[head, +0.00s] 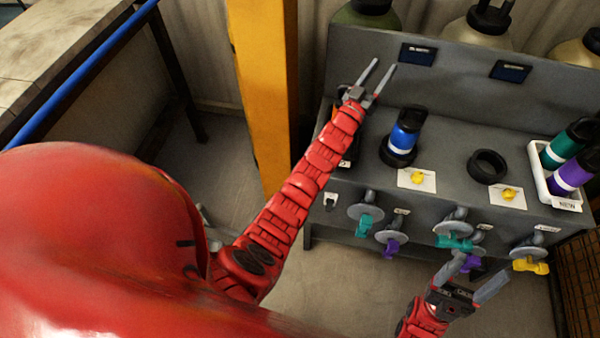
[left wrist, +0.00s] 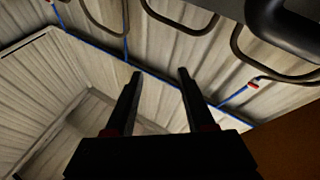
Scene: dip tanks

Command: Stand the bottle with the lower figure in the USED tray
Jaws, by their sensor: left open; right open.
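A blue bottle (head: 405,134) with a black cap stands in a black ring on the grey bench. A teal bottle (head: 568,140) and a purple bottle (head: 572,174) lean in the white tray marked NEW (head: 566,204) at the right. I can read no figure on any bottle. A dark, partly orange object (head: 350,152) shows behind my left forearm; I cannot tell whether it is the USED tray. My left gripper (head: 383,66) is open and empty, raised left of the blue bottle. My right gripper (head: 482,272) is open and empty, low before the bench front.
An empty black ring (head: 488,166) sits right of the blue bottle. Valves with coloured handles (head: 455,241) stick out of the bench front near my right gripper. Small dark displays (head: 418,54) are on the raised back panel, with large tanks behind. A yellow post (head: 265,90) stands left.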

